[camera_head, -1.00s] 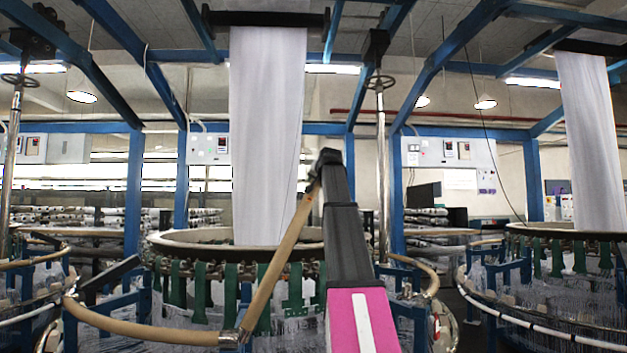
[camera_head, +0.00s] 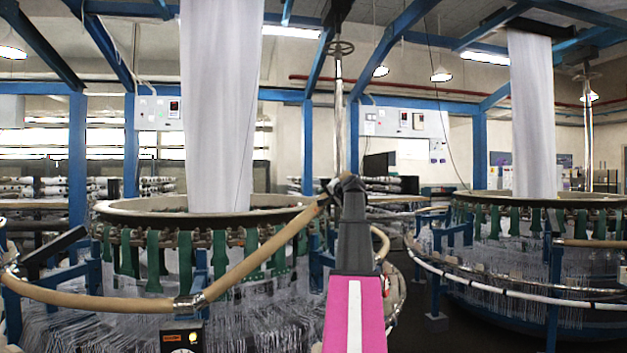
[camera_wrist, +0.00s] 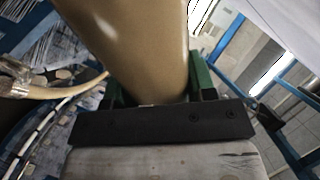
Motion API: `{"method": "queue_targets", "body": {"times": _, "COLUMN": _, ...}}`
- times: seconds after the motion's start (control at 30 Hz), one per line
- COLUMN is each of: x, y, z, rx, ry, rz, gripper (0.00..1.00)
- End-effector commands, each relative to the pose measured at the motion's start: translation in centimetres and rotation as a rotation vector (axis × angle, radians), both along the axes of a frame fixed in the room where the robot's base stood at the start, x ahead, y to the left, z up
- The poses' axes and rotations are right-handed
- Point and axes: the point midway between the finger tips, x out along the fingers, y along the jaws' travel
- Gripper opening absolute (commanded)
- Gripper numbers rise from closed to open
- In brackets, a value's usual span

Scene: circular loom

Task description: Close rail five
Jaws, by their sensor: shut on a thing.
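A tan tubular rail (camera_head: 262,250) runs on a slant from a metal joint (camera_head: 188,302) at the lower left up to my gripper (camera_head: 334,187). My gripper is shut on the rail's raised end. In the wrist view the tan rail (camera_wrist: 135,45) fills the upper middle, between the green fingers of my gripper (camera_wrist: 155,95). Left of the joint, another tan rail section (camera_head: 90,298) curves level around the loom. A further tan section (camera_head: 381,243) curves at the loom's right side, below the raised end. I see no number on any rail.
The circular loom's pale ring (camera_head: 125,212) and hanging green straps (camera_head: 153,260) stand behind the raised rail. White fabric (camera_head: 220,110) hangs above it. A second loom with a white rail (camera_head: 480,285) stands to the right. Dark floor (camera_head: 415,330) shows between the looms.

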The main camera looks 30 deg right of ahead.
Motion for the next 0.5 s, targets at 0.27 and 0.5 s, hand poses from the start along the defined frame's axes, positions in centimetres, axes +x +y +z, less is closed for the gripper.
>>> {"method": "queue_targets", "body": {"times": 0.27, "x": -1.1, "y": -4.1, "z": -7.6, "rx": 0.137, "ry": -0.032, "rz": -0.002, "gripper": 0.08}}
{"method": "queue_targets", "body": {"times": 0.5, "x": -1.7, "y": -6.6, "z": -13.9, "rx": 0.249, "ry": -0.06, "rz": -0.002, "gripper": 0.08}}
